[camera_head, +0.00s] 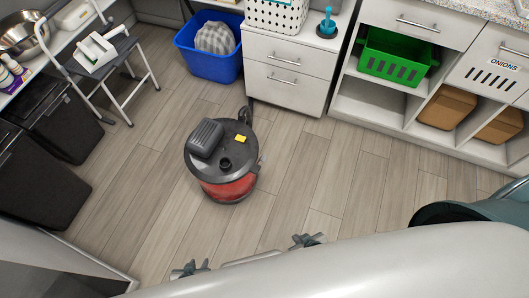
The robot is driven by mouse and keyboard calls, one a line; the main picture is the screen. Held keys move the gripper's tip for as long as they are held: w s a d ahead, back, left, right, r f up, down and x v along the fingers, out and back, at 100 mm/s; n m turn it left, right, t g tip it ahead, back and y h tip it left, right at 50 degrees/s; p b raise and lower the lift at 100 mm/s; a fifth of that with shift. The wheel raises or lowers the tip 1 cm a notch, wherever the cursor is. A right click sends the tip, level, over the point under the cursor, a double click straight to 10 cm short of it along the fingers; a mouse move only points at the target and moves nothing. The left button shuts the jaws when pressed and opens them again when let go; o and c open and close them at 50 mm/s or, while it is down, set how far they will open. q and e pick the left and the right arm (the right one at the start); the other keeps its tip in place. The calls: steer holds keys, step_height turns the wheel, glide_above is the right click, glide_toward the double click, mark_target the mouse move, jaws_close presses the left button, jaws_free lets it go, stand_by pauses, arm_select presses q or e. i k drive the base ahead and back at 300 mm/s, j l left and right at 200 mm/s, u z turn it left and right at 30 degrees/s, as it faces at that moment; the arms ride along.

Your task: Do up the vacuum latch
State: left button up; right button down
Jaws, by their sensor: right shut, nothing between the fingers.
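The vacuum (229,187) stands upright on the wood floor near the middle of the view. It has a red canister, a dark lid with a raised motor housing, a round port and a small yellow piece (240,138). A small part shows at the right side of its rim; I cannot tell whether it is the latch or how it sits. My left gripper (190,269) is low in the view, nearer me than the vacuum and apart from it; its jaws are unclear. My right gripper (307,240) is shut and empty, below and right of the vacuum, also apart.
White drawers (288,75) and a blue bin (210,62) stand behind the vacuum. A step stool (107,70) and black bins (50,120) are at the left. A shelf unit with a green basket (394,60) is at the right. The floor around the vacuum is clear.

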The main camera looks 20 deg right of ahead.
mark_target(263, 157)
steer(key=l+u, duration=0.1)
steer(key=u, duration=0.3)
steer(key=l+u, duration=0.1)
steer(key=u, duration=0.35)
steer(key=l+u, duration=0.15)
steer(key=u, duration=0.25)
steer(key=l+u, duration=0.25)
steer(key=l, duration=0.2)
steer(key=k+l+u, duration=0.1)
steer(key=l+u, duration=0.2)
steer(key=l, duration=0.15)
steer(key=k+l+u, duration=0.25)
steer(key=l, duration=0.2)
steer(key=l+u, duration=0.3)
steer(key=l, duration=0.15)
steer(key=k+l, duration=0.25)
steer(key=l, duration=0.2)
steer(key=k+l, duration=0.25)
steer(key=l, duration=0.2)
steer(key=k+l, duration=0.2)
steer(key=l, duration=0.25)
